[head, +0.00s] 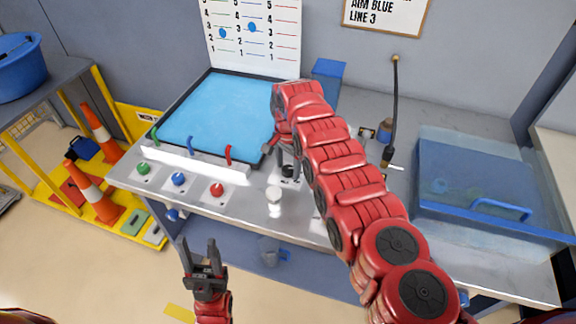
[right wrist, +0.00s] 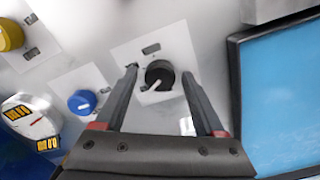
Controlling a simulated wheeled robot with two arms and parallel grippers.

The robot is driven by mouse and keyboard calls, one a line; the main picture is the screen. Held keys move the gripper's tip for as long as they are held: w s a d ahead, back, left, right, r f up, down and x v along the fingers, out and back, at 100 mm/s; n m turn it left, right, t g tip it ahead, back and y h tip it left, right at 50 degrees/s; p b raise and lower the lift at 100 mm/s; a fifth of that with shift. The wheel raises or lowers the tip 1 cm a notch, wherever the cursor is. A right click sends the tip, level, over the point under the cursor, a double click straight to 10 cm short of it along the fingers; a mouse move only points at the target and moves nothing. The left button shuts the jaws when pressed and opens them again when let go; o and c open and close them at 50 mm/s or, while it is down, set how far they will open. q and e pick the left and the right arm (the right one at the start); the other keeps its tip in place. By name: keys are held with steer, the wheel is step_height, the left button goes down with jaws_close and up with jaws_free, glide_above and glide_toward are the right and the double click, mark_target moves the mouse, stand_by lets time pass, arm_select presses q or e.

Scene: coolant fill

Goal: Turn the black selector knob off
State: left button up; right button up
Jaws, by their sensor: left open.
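The black selector knob (right wrist: 159,74) sits on a white plate in the right wrist view, its white pointer line slanting to the lower left. My right gripper (right wrist: 160,70) is open, with one fingertip on each side of the knob in that view and a gap showing on both sides. I cannot tell how far the tips are above the plate. In the head view the knob (head: 288,171) is partly hidden beside my right gripper (head: 279,152). My left gripper (head: 200,245) is open and empty, in front of the bench's front edge.
A blue knob (right wrist: 82,103), a yellow knob (right wrist: 9,35) and a round gauge (right wrist: 30,118) are near the black knob. A blue-filled tray (head: 218,110) lies behind. Green, blue and red knobs (head: 217,189) line the bench's left front. A clear blue-tinted box (head: 470,180) stands right.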

jaws_close()
steer(key=shift+f+n, duration=0.1)
steer(key=shift+n, duration=0.2)
steer(key=n+b, duration=0.2)
steer(key=shift+f+n, duration=0.15)
steer(key=shift+n, duration=0.15)
steer(key=n+b, duration=0.4)
steer(key=shift+n+b, duration=0.45)
steer(key=shift+n, duration=0.55)
steer(key=shift+r+n+b, duration=0.25)
steer(key=shift+n+b, duration=0.3)
steer(key=shift+n, duration=0.75)
